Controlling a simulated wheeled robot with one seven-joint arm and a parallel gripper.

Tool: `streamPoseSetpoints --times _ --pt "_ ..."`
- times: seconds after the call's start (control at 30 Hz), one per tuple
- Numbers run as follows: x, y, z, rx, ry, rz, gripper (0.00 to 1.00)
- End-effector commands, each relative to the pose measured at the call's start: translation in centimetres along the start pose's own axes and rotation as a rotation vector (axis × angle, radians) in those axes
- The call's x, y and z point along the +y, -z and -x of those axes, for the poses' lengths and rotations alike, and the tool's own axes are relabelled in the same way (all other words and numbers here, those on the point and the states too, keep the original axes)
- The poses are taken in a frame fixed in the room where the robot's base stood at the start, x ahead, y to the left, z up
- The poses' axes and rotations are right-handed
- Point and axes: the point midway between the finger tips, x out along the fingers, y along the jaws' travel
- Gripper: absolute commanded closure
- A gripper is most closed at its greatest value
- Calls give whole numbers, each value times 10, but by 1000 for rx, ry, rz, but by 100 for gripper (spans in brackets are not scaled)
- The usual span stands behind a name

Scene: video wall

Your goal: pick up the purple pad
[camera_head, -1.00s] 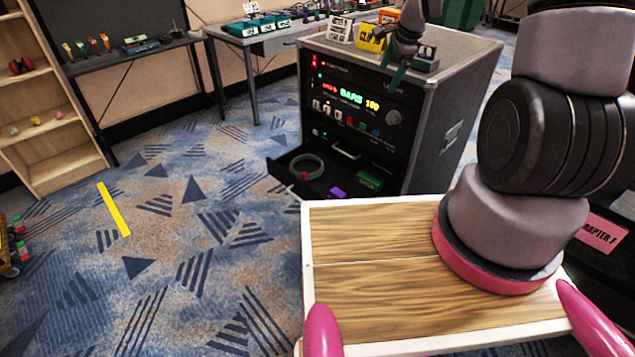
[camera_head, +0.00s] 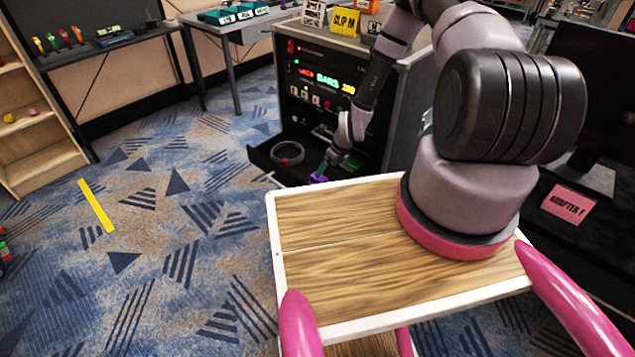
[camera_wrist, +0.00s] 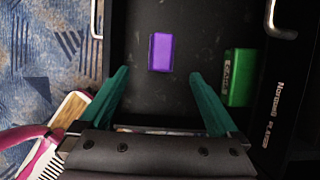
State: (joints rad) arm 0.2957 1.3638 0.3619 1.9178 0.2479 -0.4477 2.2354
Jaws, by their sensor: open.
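The purple pad (camera_wrist: 160,52) lies on the dark floor of the open drawer (camera_wrist: 178,105), seen in the wrist view. My gripper (camera_wrist: 160,85) is open, with one green finger to each side of the pad's line and the pad beyond the fingertips. Nothing is between the fingers. In the head view, my gripper (camera_head: 326,170) reaches down over the drawer (camera_head: 262,157), and a bit of the purple pad (camera_head: 319,178) shows at the fingertips. The rest of the pad is hidden there.
A green block (camera_wrist: 238,77) lies in the drawer right of the pad. A metal drawer handle (camera_wrist: 272,22) is near it. A coiled ring (camera_head: 287,153) lies at the drawer's left. The equipment rack (camera_head: 335,55) rises behind the drawer.

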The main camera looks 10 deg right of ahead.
Motion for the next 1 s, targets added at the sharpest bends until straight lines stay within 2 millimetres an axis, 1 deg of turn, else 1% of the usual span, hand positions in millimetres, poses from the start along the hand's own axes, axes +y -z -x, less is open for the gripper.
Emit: streamPoseSetpoints --times 0.03,0.1,0.2,0.43,0.6,0.7,0.8,1.0 --pt "1 1 -9 1 0 1 3" --pt "1 0 -21 2 -1 3 3" --pt "0 0 -35 1 -1 2 3" --pt "-1 -1 -53 1 0 5 3" --pt "-3 -5 -79 1 0 7 3" --pt "-2 -4 -91 2 -1 5 3" --pt "-3 -5 -97 1 0 4 3" --pt "-3 -5 -97 1 0 3 3"
